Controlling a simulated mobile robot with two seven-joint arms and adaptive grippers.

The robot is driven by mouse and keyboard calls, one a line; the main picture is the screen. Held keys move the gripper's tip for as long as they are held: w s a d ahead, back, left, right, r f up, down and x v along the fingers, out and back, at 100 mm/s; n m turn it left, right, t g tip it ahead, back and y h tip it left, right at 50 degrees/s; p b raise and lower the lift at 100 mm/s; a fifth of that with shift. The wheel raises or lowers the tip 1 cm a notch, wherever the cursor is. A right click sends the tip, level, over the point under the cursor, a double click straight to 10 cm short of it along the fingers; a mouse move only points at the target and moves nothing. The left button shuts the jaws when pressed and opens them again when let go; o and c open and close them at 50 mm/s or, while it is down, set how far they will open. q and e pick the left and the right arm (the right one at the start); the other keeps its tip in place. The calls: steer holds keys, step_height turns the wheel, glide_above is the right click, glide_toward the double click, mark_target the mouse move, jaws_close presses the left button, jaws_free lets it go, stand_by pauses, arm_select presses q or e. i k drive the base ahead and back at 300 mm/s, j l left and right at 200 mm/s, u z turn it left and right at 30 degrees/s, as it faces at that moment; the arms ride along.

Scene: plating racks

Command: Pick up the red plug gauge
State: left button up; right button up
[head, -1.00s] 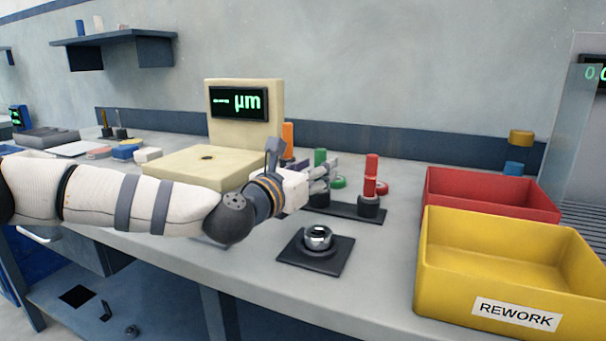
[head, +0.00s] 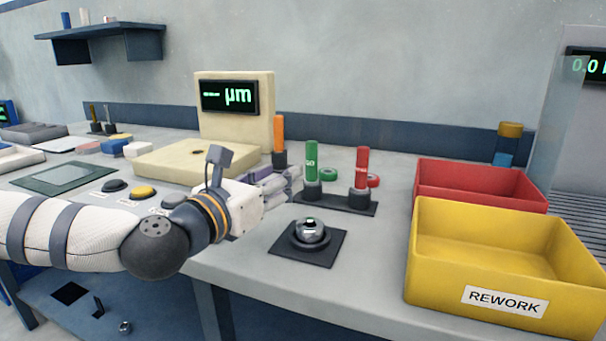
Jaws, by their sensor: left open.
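The red plug gauge (head: 362,166) stands upright in a black socket on the right of a dark stand (head: 338,204). A green plug gauge (head: 311,163) stands upright in the left socket of the same stand. My left gripper (head: 296,182) is open, left of the stand, with its fingertips close to the green gauge's base. It is apart from the red gauge. Whether the fingers touch the green gauge's socket I cannot tell. My right gripper is not in view.
An orange-handled gauge (head: 279,134) stands behind my gripper. A silver ball on a black base (head: 310,232) sits in front. A yellow REWORK bin (head: 485,301) and a red bin (head: 480,187) stand at the right. A cream measuring unit (head: 235,125) stands behind left.

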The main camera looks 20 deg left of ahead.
mark_target(362, 167)
steer(key=k+j, duration=0.15)
steer(key=k, duration=0.35)
steer(key=k+j, duration=0.15)
steer(key=k, duration=0.35)
